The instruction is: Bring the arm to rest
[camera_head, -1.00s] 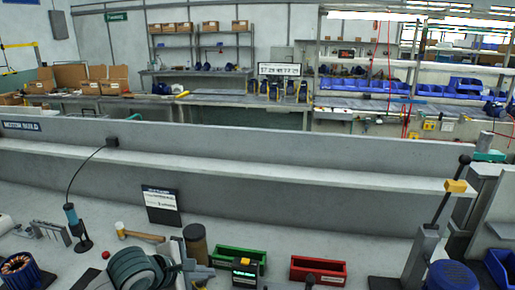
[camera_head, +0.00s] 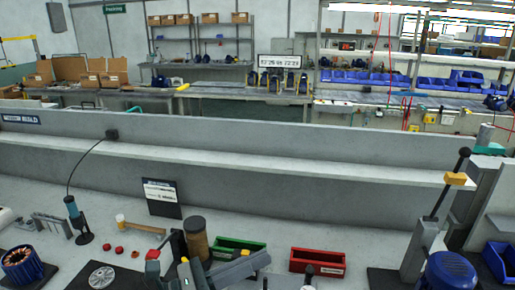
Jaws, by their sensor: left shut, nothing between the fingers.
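My left gripper (camera_head: 238,268), grey, shows at the bottom centre of the head view. It is shut and empty, in front of the green bin (camera_head: 232,244) and right of the brown cylinder (camera_head: 196,238). It covers most of a small dark device behind it. Whether it touches anything there I cannot tell. My right gripper is not in view.
A red bin (camera_head: 318,262) stands right of the gripper. A copper-wound stator (camera_head: 20,264), a pale disc (camera_head: 102,277) and a mallet (camera_head: 140,227) lie to the left. A blue motor (camera_head: 450,271) and lever press (camera_head: 424,245) stand right. A grey ledge runs behind.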

